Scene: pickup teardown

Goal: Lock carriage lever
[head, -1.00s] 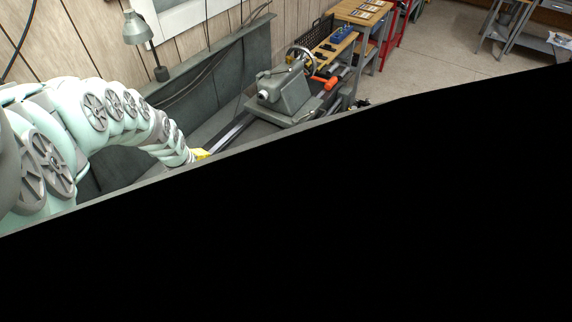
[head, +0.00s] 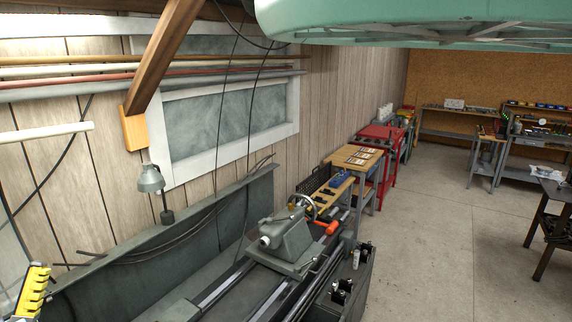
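A grey lathe runs along the wall, with its rails (head: 232,285) leading toward the lower left. Its grey tailstock (head: 287,242) sits on the rails and has a handwheel (head: 302,203) behind it. I cannot clearly make out the carriage lever; the carriage is not plainly in view. A ridged yellow part (head: 32,290) at the lower left edge appears to belong to my gripper. It is left of the tailstock and well apart from it. The fingers are cut off by the frame, so their opening does not show.
A desk lamp (head: 151,180) stands on the lathe's back panel by the wall. An orange-red object (head: 326,227) lies beyond the tailstock. A wooden-topped bench (head: 356,158) and a red cabinet (head: 382,135) stand further back.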

